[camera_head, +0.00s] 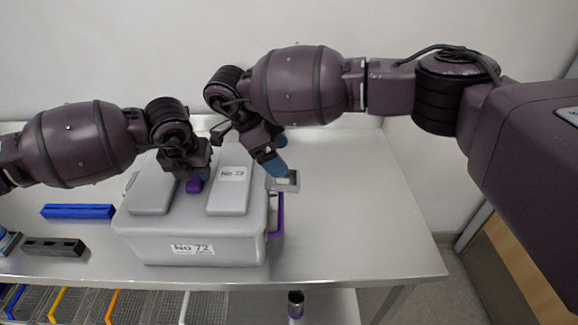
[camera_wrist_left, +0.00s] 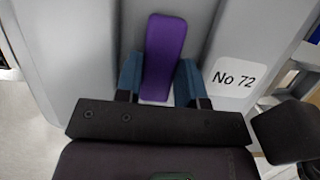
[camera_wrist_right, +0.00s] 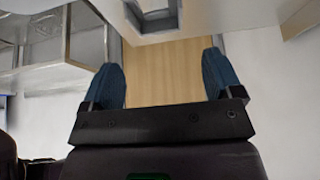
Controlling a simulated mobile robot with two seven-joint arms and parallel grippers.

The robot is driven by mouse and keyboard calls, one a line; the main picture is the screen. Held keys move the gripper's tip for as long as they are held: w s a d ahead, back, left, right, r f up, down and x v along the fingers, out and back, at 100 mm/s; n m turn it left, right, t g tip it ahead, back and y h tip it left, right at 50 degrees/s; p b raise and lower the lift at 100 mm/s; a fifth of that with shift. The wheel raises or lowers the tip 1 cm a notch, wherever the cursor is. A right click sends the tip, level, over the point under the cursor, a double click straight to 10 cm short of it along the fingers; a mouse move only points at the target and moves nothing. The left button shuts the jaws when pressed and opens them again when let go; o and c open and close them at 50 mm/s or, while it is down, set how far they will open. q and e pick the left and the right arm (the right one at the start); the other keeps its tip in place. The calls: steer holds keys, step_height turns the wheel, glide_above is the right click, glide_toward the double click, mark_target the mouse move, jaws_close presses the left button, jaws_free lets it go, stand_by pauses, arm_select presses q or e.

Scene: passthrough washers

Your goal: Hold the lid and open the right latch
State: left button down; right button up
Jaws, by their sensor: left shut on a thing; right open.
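A grey box (camera_head: 190,238) labelled "No 72" stands on the table, its grey lid (camera_head: 228,190) on top. My left gripper (camera_head: 194,177) is shut on the purple handle (camera_wrist_left: 165,50) at the middle of the lid, with a blue finger on each side. A grey latch with a square opening (camera_head: 288,181) sticks outward from the box's right side; it also shows at the top of the right wrist view (camera_wrist_right: 155,14). My right gripper (camera_wrist_right: 162,75) is open and empty, close above this latch. Whether a finger touches it cannot be told.
A purple side handle (camera_head: 277,215) is on the box's right side. A blue bar (camera_head: 77,211) and a dark bar (camera_head: 53,246) lie to the left. Wire baskets (camera_head: 140,306) stand below the front edge. The table (camera_head: 355,215) is clear to the right.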

arm_select(q)
steer(key=shift+r, duration=0.1)
arm_select(e)
steer(key=shift+v, duration=2.55)
arm_select(q)
steer(key=shift+c, duration=2.4)
jaws_free()
